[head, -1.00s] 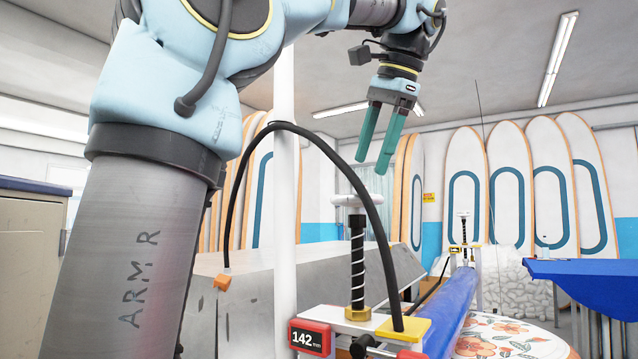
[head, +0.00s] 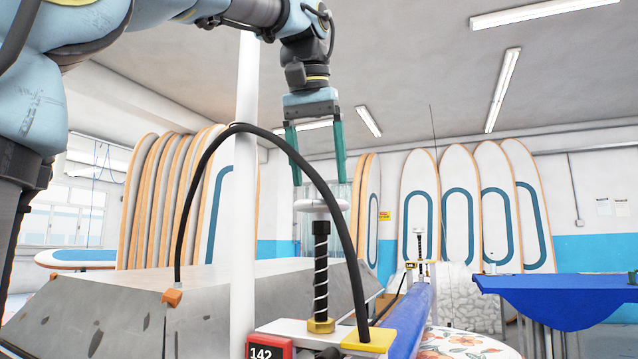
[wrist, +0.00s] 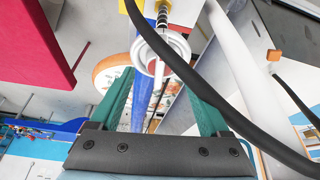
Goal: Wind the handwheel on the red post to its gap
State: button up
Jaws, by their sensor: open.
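The white handwheel (head: 322,205) sits on top of a dark screw (head: 321,265) with a pale spiral, above a brass nut on the near post. A red readout (head: 268,348) there shows 142, partly cut off by the frame edge. My gripper (head: 318,184) is open and points down, just above the handwheel, with one teal finger toward each side of it. In the wrist view the handwheel (wrist: 160,38) shows beyond and between the fingertips (wrist: 157,75). No contact is visible; the exact height gap is hard to tell.
A black hose (head: 205,160) arches across, close to the handwheel and gripper. A white pole (head: 245,180) stands to the left. A second screw post (head: 418,245) with a yellow readout stands farther back by a blue roll (head: 408,318). A blue table (head: 560,285) is at right.

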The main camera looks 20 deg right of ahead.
jog(key=shift+x, duration=1.05)
grip_shut()
